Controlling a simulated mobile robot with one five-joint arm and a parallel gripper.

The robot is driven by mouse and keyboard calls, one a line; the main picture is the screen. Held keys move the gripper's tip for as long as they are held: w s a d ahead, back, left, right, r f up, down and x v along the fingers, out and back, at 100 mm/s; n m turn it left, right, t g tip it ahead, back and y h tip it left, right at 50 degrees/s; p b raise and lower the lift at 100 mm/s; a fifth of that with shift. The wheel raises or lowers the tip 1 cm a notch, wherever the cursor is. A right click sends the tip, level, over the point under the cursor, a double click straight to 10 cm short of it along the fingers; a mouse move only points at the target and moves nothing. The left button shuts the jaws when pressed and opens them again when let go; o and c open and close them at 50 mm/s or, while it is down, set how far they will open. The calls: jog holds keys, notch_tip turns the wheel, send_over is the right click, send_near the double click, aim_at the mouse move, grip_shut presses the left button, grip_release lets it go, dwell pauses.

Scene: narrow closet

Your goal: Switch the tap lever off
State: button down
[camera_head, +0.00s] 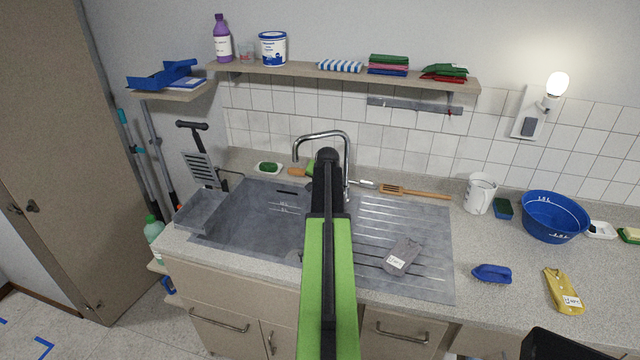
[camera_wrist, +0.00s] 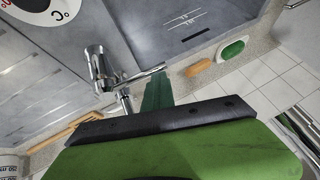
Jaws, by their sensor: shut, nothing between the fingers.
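The chrome tap (camera_head: 347,165) stands behind the sink, its curved spout reaching left over the basin. A short pale lever (camera_head: 362,182) sticks out to the right of the tap's post. My gripper (camera_head: 327,156) is shut and empty, in front of and slightly left of the post, overlapping part of the tap. In the wrist view the tap (camera_wrist: 98,68) shows just beyond my gripper (camera_wrist: 157,95). I cannot clearly pick out the lever there, and contact with the tap cannot be told.
A shelf (camera_head: 345,76) hangs above.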

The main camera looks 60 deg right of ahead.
jog(key=s+a+r+p, duration=0.2)
jog(key=a+r+p, duration=0.2)
jog(key=r+p, duration=0.8)
jog(key=shift+a, duration=0.15)
